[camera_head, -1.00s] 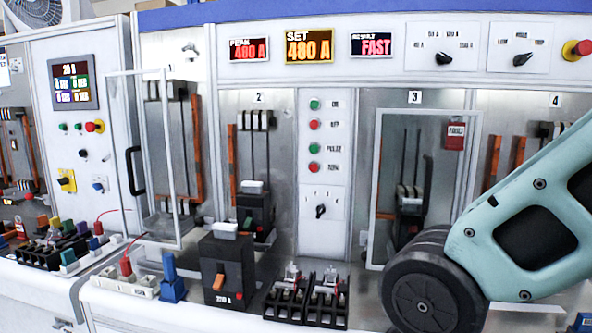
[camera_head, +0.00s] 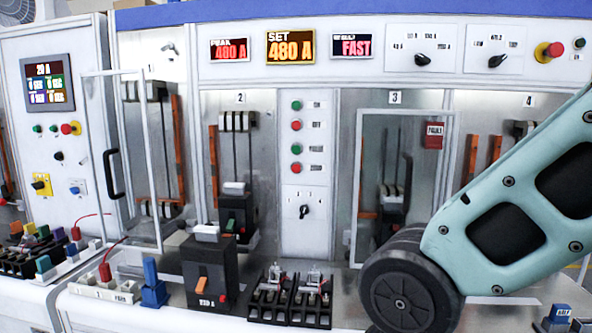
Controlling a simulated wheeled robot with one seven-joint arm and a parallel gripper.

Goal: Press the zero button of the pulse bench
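The pulse bench has a narrow white button panel (camera_head: 309,225) at its middle. Its buttons run in a column: a green one (camera_head: 296,105) on top, a red one (camera_head: 296,125), another green one (camera_head: 296,149) and a red bottom button (camera_head: 296,167). The bottom button appears to be the zero button, though its small label is blurred. A black selector knob (camera_head: 304,211) sits below them. The displays above are a peak display (camera_head: 231,49) reading 480 A, a set display (camera_head: 290,47) reading 480 A and a result display (camera_head: 352,46) reading FAST. My gripper is out of view; only my arm shows at right.
A framed clear door (camera_head: 360,190) stands at bay 3, behind my arm. Another door (camera_head: 160,190) stands swung out at bay 1. A black breaker (camera_head: 208,275) and two smaller black devices (camera_head: 290,300) stand on the front ledge. The button panel's front looks unobstructed.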

